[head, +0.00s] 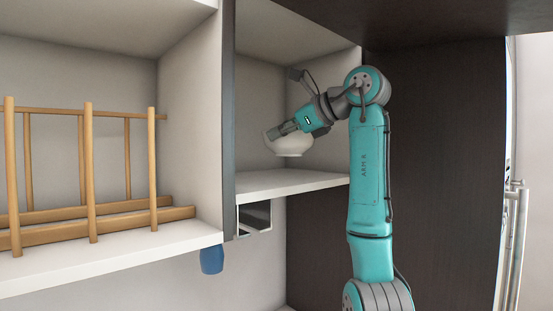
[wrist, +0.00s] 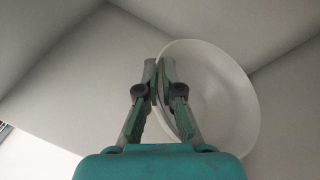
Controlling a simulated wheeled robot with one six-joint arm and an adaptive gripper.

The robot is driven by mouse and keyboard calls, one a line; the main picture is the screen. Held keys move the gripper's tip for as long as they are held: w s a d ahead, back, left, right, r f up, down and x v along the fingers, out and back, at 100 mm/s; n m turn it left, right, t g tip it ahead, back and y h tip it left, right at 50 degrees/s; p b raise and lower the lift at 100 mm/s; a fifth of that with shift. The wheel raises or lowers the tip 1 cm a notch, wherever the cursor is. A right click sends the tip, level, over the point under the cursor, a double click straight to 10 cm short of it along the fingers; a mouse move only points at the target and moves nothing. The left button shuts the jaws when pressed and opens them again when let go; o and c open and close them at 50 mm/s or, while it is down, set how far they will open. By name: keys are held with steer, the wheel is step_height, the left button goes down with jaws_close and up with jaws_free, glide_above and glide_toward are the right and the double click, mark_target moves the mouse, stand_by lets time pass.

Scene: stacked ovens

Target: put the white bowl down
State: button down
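My gripper (head: 283,130) reaches in from the right and is at the bowl's near rim. In the wrist view the fingers of my gripper (wrist: 164,92) are closed together on the rim of the bowl (wrist: 225,95), with one finger over its inside. The far side of the bowl is partly hidden in the head view.
A wooden rack (head: 90,170) stands in the left compartment. A grey upright divider (head: 229,110) separates the two compartments. A blue object (head: 212,260) is below the left shelf. A dark panel (head: 440,170) stands right of my arm. The shelf around the bowl looks clear.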

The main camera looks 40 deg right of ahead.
steer(key=shift+w+d+f, duration=0.15)
steer(key=shift+f, duration=2.45)
steer(key=shift+f, duration=0.15)
steer(key=c, duration=1.3)
jaws_free()
steer(key=v, duration=1.2)
